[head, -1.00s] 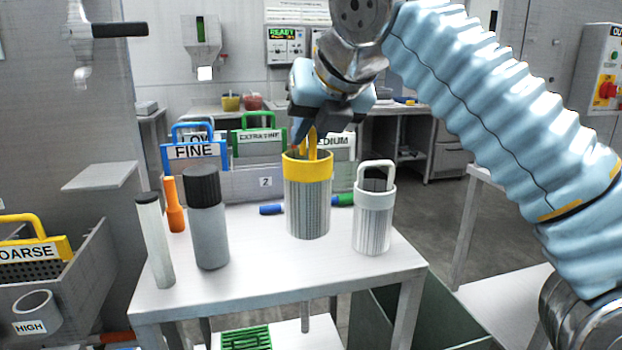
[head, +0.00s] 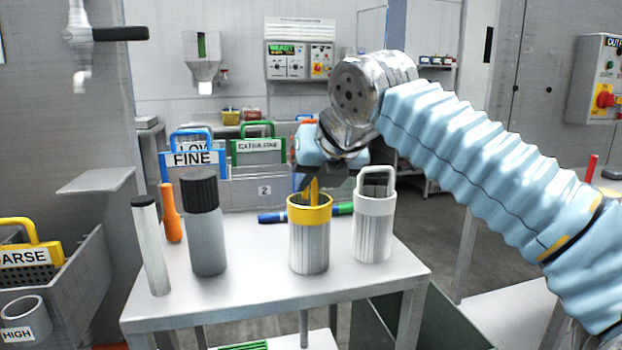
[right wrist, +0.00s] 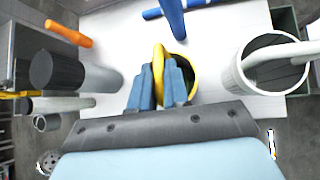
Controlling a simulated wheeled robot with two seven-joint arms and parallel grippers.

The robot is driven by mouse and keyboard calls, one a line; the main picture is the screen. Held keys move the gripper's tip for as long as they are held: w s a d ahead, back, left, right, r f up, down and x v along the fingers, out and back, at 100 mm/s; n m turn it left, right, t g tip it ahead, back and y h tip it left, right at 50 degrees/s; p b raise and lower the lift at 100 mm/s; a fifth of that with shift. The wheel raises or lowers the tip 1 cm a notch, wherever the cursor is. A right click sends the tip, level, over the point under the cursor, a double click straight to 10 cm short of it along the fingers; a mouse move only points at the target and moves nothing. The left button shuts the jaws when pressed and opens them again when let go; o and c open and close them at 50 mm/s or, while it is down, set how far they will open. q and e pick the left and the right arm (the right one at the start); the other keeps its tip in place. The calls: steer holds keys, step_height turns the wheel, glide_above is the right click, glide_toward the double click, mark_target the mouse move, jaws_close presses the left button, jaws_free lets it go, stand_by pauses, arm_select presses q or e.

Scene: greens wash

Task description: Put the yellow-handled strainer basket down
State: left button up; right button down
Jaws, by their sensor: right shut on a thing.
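The yellow-handled strainer basket (head: 309,246) is upright at the table's (head: 262,292) front right, its base seeming to meet the tabletop. It has a yellow rim and a ribbed grey body. My right gripper (head: 312,186) is directly above it, shut on its yellow handle. In the right wrist view, the blue fingers of the right gripper (right wrist: 160,90) close on the yellow handle (right wrist: 159,62), with the basket's open top behind them. My left gripper is not in view.
A white-handled strainer basket (head: 373,228) stands close on the right. A black-capped grey bottle (head: 205,240), an orange-handled tool (head: 170,215) and a pale tube (head: 151,250) stand to the left. Blue and green markers (head: 290,216) lie behind. The front of the table is clear.

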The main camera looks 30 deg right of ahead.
steer(key=c, duration=1.1)
jaws_free()
steer(key=shift+r, duration=0.25)
steer(key=p+v, duration=0.2)
steer(key=v, duration=1)
steer(key=shift+p, duration=0.3)
steer(key=shift+f, duration=0.15)
